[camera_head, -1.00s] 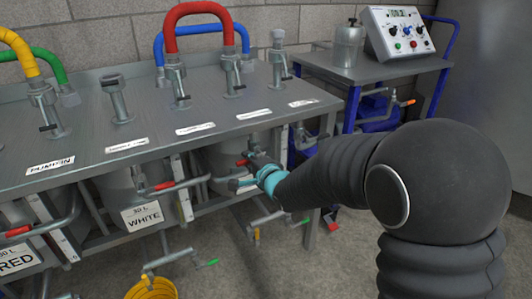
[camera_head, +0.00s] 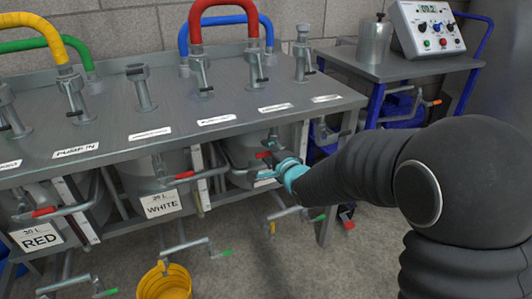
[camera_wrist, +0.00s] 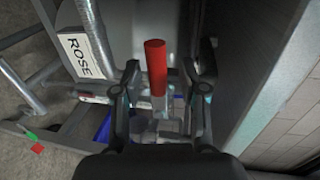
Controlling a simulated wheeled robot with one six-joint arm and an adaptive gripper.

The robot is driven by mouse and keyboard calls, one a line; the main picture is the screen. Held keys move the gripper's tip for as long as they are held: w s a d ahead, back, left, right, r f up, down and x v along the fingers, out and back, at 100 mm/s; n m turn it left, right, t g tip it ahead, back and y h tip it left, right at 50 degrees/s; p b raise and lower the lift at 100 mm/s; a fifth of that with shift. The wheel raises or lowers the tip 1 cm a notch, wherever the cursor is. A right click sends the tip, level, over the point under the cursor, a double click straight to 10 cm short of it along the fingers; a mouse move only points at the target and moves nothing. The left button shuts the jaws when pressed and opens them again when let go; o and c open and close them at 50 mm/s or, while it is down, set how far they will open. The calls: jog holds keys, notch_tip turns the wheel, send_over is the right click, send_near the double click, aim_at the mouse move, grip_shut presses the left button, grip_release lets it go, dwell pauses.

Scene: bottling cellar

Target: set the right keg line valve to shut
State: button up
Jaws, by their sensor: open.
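The right keg (camera_head: 240,152) stands under the bench, and its ROSE label (camera_wrist: 82,54) shows in the wrist view. Its line valve has a red handle (camera_head: 263,155), partly hidden by my gripper in the head view. My gripper (camera_head: 268,172) is open at the front of this keg. In the wrist view the red handle (camera_wrist: 155,66) sticks up between the two open fingers of my gripper (camera_wrist: 161,72), with a gap on both sides. I cannot tell whether any finger touches it. The valve body is mostly hidden.
The WHITE keg (camera_head: 132,184) and the RED keg (camera_head: 42,208) stand to the left, with red-handled valves on pipes. Lower pipes have green handles (camera_head: 227,252). A yellow bucket (camera_head: 164,283) is on the floor. A trolley (camera_head: 395,69) with a control box stands at the back right.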

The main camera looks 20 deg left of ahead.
jog(key=v, duration=1.2)
jog(key=shift+a, duration=0.15)
